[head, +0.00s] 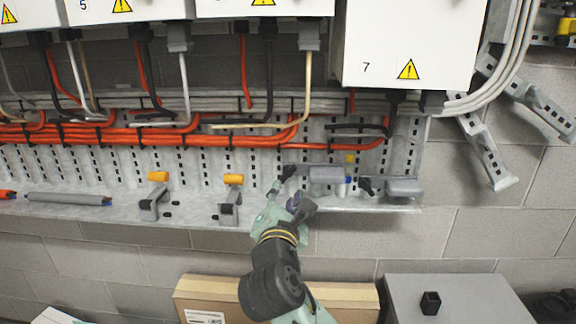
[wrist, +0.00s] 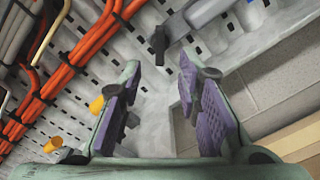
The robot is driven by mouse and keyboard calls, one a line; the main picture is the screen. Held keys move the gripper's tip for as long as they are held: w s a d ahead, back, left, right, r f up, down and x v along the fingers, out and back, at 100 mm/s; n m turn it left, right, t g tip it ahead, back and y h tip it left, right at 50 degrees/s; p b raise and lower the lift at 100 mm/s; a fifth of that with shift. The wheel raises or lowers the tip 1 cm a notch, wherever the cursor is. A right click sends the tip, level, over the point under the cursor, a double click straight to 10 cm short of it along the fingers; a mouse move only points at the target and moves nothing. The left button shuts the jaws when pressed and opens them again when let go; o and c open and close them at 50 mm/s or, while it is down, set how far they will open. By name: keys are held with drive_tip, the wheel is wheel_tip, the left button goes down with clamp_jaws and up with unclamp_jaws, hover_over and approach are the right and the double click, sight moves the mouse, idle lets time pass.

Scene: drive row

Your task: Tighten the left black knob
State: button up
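The left black knob (head: 288,172) sits at the left end of a grey, rounded body (head: 325,175) on the metal ledge. It also shows in the wrist view, as a dark bar-shaped knob (wrist: 158,44) beyond the fingertips. A second black knob (head: 366,186) is at the left end of another grey body (head: 403,187) to the right. My gripper (head: 285,197) is just below the left knob in the head view. In the wrist view my gripper (wrist: 160,80) is open and empty, its purple pads apart, with the knob ahead and not between them.
Two clamp-like fittings with orange ends (head: 158,177) (head: 233,180) stand on the ledge (head: 190,213) to the left. Orange cables (head: 180,132) run above, under white cabinets (head: 412,45). A cardboard box (head: 345,298) and a grey box (head: 470,300) are below.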

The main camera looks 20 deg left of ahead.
sight(288, 177)
drive_tip(key=x, duration=0.8)
drive_tip(key=shift+w+p, duration=0.1)
drive_tip(key=shift+p, duration=0.3)
clamp_jaws()
